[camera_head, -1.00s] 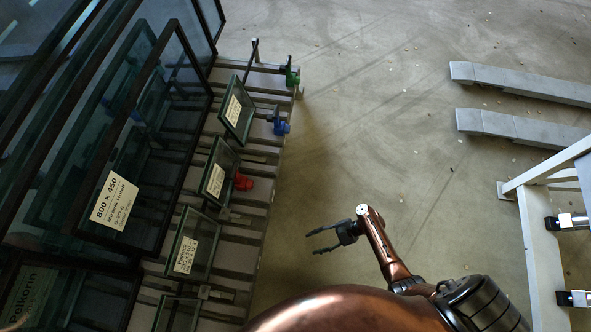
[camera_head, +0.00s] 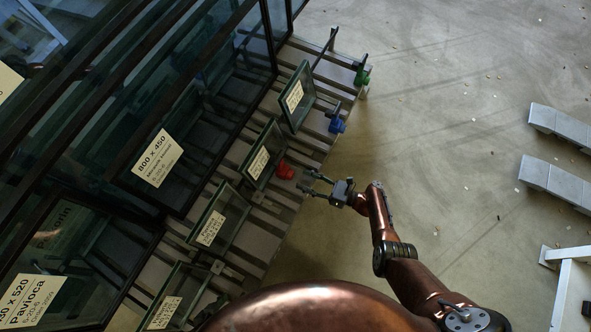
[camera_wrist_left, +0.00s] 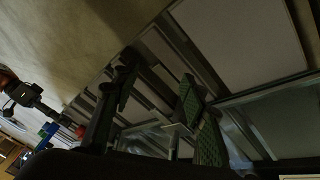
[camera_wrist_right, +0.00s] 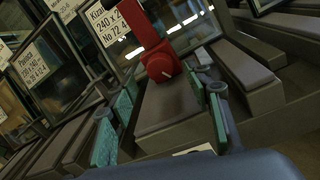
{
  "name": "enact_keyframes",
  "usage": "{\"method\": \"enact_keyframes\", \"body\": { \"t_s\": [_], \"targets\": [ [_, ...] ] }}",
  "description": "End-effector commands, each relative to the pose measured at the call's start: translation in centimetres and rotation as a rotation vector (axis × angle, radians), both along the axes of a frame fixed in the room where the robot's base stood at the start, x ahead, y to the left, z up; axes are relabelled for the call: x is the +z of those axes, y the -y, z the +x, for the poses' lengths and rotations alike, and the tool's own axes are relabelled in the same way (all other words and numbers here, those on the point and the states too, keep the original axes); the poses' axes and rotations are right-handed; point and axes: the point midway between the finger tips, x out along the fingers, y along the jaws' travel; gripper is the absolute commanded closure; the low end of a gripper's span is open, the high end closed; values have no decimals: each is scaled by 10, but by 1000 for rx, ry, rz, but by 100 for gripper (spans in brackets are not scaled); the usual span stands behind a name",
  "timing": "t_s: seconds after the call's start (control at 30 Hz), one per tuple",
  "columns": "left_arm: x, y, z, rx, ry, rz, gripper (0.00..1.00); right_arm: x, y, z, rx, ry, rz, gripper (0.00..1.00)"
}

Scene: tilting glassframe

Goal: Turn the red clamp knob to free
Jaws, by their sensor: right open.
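The red clamp knob (camera_head: 285,171) sits at the edge of the slatted rack, beside a small glass pane. My right gripper (camera_head: 308,182) is open and empty, just right of the knob in the head view. Its fingertips point at the knob with a gap, and the knob shows between and beyond them in the right wrist view. My left gripper (camera_wrist_left: 155,85) shows only in its own wrist view, fingers apart over rack slats, with nothing seen between them.
A blue clamp knob (camera_head: 337,125) and a green one (camera_head: 362,76) stand further along the rack edge. Labelled small panes (camera_head: 297,95) and large framed glass sheets (camera_head: 155,158) fill the left. Open floor (camera_head: 440,130) lies right of the rack, with grey beams (camera_head: 553,180) beyond.

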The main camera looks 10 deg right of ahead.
Motion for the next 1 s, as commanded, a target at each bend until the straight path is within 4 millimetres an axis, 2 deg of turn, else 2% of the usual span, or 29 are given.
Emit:
{"method": "enact_keyframes", "body": {
  "t_s": [0.1, 0.3, 0.63, 1.0],
  "targets": [
    [-7, 4, 4, 3, 20, -12, 60, -2, -17, 9, 2, -1, 2, 54],
    [-14, 9, 8, 10, 46, -24, 60, -2, -35, 20, 2, -2, -1, 54],
    [-16, 10, 7, 11, 47, -27, 60, -1, -40, 23, 4, 0, -1, 54],
    [-13, 10, 8, 11, 51, -26, 60, -1, -39, 22, 5, -1, -1, 79]
  ]
}}
